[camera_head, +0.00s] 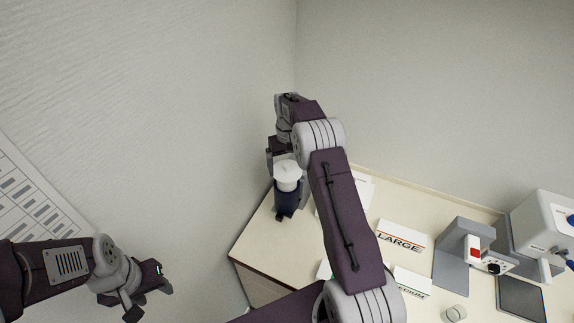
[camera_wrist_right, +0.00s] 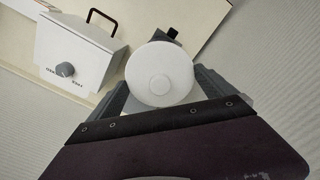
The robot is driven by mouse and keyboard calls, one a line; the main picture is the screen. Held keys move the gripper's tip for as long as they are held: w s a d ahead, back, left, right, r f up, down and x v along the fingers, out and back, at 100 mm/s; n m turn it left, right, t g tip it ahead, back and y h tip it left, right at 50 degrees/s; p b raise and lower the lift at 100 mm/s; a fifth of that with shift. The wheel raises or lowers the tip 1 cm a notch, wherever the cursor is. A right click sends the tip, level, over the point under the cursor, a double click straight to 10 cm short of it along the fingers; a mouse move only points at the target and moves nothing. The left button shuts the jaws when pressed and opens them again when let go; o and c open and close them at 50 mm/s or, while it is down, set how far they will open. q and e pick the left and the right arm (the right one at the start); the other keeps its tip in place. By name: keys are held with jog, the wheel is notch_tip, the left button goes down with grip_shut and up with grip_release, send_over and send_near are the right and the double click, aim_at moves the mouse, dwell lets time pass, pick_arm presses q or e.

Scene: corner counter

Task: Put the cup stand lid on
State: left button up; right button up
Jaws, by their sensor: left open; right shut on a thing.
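My right gripper (camera_head: 284,188) is shut on a white round lid (camera_head: 287,169) with a small raised knob, near the wall at the counter's far left corner. The lid's round face (camera_wrist_right: 160,75) shows between the grey fingers in the right wrist view. A dark blue part shows just below the lid in the head view; I cannot tell whether it is a finger or another thing. The lid's underside is hidden. My left gripper (camera_head: 150,296) is open and empty, off the counter at the lower left.
On the counter (camera_head: 262,232) are a LARGE sign (camera_head: 401,237), a MEDIUM sign (camera_head: 412,283), a grey stand (camera_head: 456,255), a clear cup (camera_head: 456,313) and a white machine (camera_head: 545,230). A white box with a dial and handle (camera_wrist_right: 75,48) shows in the right wrist view. Walls close the corner.

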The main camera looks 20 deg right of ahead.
jog(key=shift+r, duration=0.1)
jog(key=shift+w, duration=0.1)
dwell(0.5)
jog(key=shift+p, duration=0.45)
jog(key=shift+f+b, duration=0.75)
jog(key=shift+f, duration=0.5)
jog(key=o, duration=1)
